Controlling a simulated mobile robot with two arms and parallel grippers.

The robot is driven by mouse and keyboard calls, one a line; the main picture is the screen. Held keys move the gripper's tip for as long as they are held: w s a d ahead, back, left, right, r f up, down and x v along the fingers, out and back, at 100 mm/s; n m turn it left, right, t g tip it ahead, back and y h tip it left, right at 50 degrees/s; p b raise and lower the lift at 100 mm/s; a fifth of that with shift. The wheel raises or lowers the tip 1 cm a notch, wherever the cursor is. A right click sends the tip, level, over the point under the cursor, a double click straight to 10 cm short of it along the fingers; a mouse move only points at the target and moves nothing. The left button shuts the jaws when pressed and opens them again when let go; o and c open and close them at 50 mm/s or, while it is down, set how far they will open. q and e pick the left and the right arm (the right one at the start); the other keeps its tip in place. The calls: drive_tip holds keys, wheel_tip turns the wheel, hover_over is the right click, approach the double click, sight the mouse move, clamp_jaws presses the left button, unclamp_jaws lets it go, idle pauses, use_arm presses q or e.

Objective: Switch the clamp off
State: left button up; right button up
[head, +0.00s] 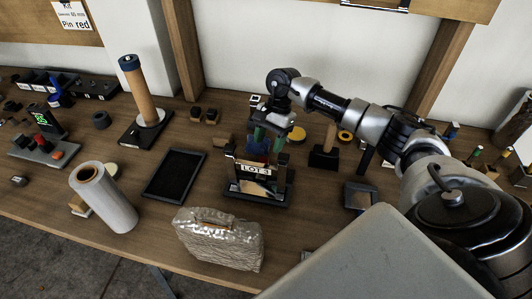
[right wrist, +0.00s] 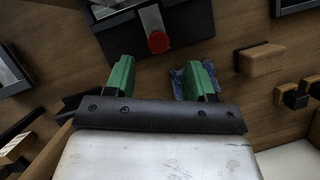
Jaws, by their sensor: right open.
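In the right wrist view a grey lever with a round red knob (right wrist: 158,42) lies on a black block (right wrist: 185,28); it looks like the clamp's handle. My right gripper (right wrist: 160,80) is open, its green fingers spread on either side below the knob and apart from it. Nothing is between the fingers. In the head view the right gripper (head: 268,138) hangs over the bench behind a black stand labelled LOT 3 (head: 257,170). The arm and the stand hide much there, and I cannot make out the red knob. My left gripper is not in view.
A blue crumpled piece (right wrist: 183,80) lies by the right finger. A black tray (head: 174,174), a silvery wrapped block (head: 218,238), a white roll (head: 103,197) and an upright tan cylinder (head: 143,90) stand to the left. Bench surface (head: 165,248) is bare near the front edge.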

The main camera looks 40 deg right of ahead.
drive_tip(key=v, duration=0.6)
drive_tip(key=shift+r+b, duration=0.15)
drive_tip(key=shift+b, duration=0.3)
drive_tip(key=shift+d, duration=0.1)
